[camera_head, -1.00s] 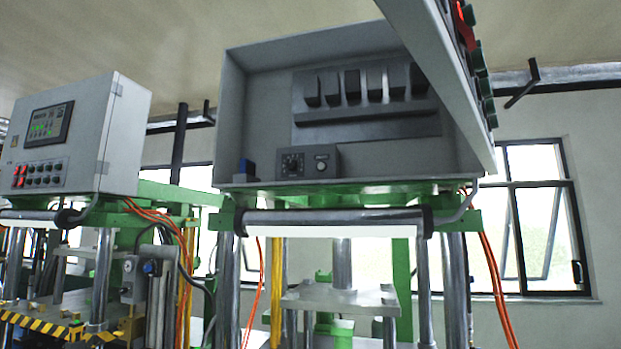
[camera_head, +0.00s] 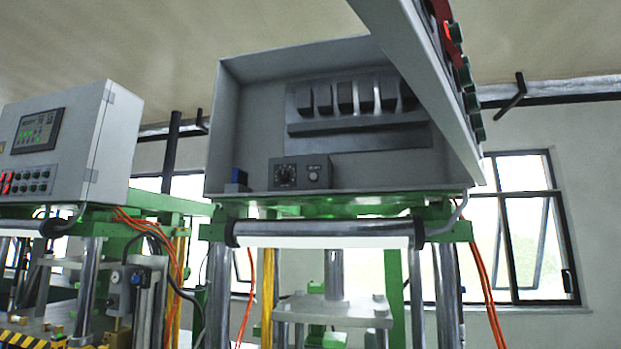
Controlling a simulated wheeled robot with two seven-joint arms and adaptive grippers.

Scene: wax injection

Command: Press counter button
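A small dark counter box (camera_head: 301,173) sits on the floor of the open grey cabinet (camera_head: 230,140). It has a round dial (camera_head: 286,175) on its left and a small round light button (camera_head: 313,175) on its right. Neither of my grippers shows in the head view, and nothing touches the counter box.
The cabinet door (camera_head: 425,70) with red and green buttons swings out at upper right. A row of dark breakers (camera_head: 345,97) lines the cabinet's back. A metal roller bar (camera_head: 325,228) runs below the cabinet's front. Another control box (camera_head: 62,150) stands at left.

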